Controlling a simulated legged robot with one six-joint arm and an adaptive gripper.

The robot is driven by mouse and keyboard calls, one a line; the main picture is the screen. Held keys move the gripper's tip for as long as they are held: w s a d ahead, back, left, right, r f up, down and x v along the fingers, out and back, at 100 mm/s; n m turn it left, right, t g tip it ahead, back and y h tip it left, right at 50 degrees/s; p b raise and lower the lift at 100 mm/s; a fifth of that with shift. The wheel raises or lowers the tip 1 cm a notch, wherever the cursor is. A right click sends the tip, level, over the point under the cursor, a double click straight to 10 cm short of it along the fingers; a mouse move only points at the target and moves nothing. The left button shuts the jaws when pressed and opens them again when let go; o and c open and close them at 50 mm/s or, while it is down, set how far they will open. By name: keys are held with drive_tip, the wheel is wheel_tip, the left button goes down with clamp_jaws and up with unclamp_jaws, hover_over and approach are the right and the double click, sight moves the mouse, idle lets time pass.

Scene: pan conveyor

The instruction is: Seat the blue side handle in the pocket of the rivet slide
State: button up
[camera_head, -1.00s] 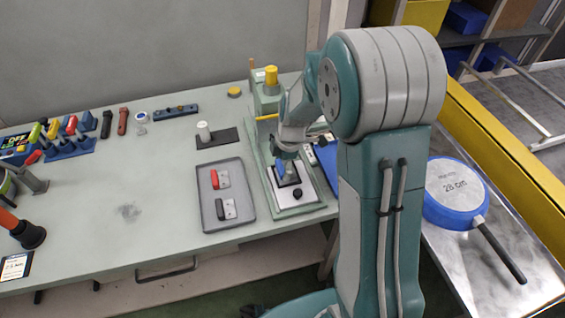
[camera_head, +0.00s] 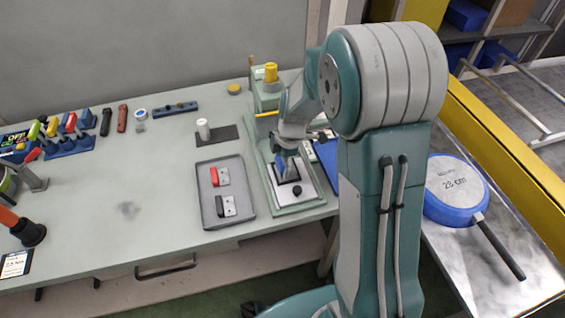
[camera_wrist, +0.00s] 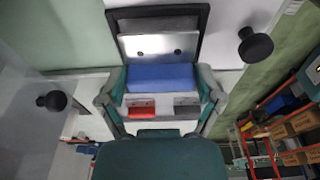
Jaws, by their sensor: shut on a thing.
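The blue side handle (camera_wrist: 160,78) is gripped across its body between the two fingers of my gripper (camera_wrist: 160,88). Its metal plate with two holes (camera_wrist: 160,45) extends from it and lies within the outline of a black-framed pocket (camera_wrist: 203,28). I cannot tell whether the plate is fully down in it. In the head view my gripper (camera_head: 284,165) is low over the rivet slide (camera_head: 308,193), and the handle is a small blue patch (camera_head: 280,162) beside its fingers. The pocket is partly hidden by the gripper. A black knob (camera_head: 297,189) stands in front of the pocket.
A grey tray (camera_head: 238,203) left of the slide holds a red handle (camera_head: 214,176) and a dark one (camera_head: 220,206). The green rivet press (camera_head: 266,98) with a yellow cap stands behind. A blue pan (camera_head: 452,190) lies at the right. The bench's left middle is clear.

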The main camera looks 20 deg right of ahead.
drive_tip(key=shift+f, duration=1)
drive_tip(key=o, duration=1)
drive_tip(key=shift+r, duration=0.15)
wheel_tip(320, 180, up, 12)
drive_tip(key=d, duration=0.2)
drive_tip(key=shift+f, duration=0.25)
drive_tip(key=shift+a+r, duration=0.1)
drive_tip(key=s+r+m+t, duration=0.2)
drive_tip(key=s+r+m, duration=0.1)
drive_tip(key=s+m, duration=0.3)
drive_tip(key=s+a+r+m+t+h, duration=0.1)
drive_tip(key=s+r+m, duration=0.3)
drive_tip(key=s+m, duration=0.2)
drive_tip(key=s+r+m+t, duration=0.2)
drive_tip(key=s+r+m, duration=0.2)
drive_tip(key=s+m, duration=0.2)
drive_tip(key=s, duration=0.2)
drive_tip(key=shift+s+a+r+t+h, duration=0.2)
drive_tip(key=shift+s+a+t+h, duration=0.1)
drive_tip(key=shift+s+h, duration=0.1)
